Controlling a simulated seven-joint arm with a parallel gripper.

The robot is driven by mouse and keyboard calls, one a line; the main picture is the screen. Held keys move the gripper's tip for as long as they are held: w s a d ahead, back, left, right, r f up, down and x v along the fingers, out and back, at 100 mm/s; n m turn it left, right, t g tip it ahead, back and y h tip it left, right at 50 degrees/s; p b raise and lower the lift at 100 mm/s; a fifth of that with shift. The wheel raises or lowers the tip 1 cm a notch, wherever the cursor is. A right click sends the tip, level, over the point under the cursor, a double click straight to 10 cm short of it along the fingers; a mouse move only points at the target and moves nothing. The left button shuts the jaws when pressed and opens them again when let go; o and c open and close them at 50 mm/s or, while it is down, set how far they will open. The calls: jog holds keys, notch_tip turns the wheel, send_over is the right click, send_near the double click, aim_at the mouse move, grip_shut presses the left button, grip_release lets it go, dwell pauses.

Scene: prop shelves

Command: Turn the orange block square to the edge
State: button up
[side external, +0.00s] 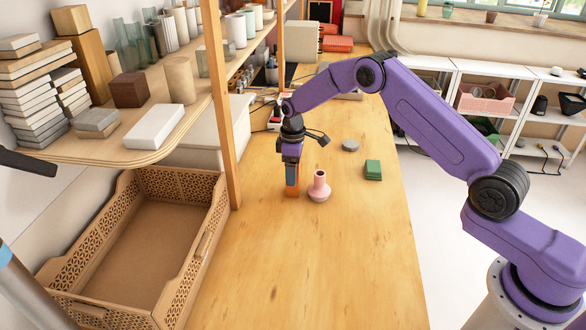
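The orange block (291,191) stands on the wooden table (300,260), left of a pink vase. My gripper (292,182) points straight down at the block, with its fingers at the block's upper part. The fingers overlap the block in this view, and I cannot tell whether they are closed on it or only around it. The block's angle to the table edge is too small to read here.
The pink vase (319,187) stands close on the right of the block. A green block (373,170) and a grey disc (350,145) lie farther right. A brown crate (203,245) and a shelf post (221,110) are on the left. The table's front is clear.

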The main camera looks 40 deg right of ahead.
jog(key=shift+r, duration=0.1)
notch_tip(320, 180, up, 17)
jog(key=s+a+r+n, duration=0.1)
jog(key=s+a+r, duration=0.3)
jog(key=s+a, duration=0.45)
jog(key=s+d+n, duration=0.2)
jog(key=s, duration=2.2)
jog(key=s+d+f, duration=0.1)
jog(key=s+d, duration=0.2)
jog(key=s, duration=0.3)
jog(key=s+d+f, duration=0.1)
jog(key=s+d, duration=0.3)
jog(key=s, duration=0.3)
jog(key=shift+s+f+n, duration=0.25)
jog(key=shift+f+n, duration=0.05)
jog(key=shift+f, duration=0.05)
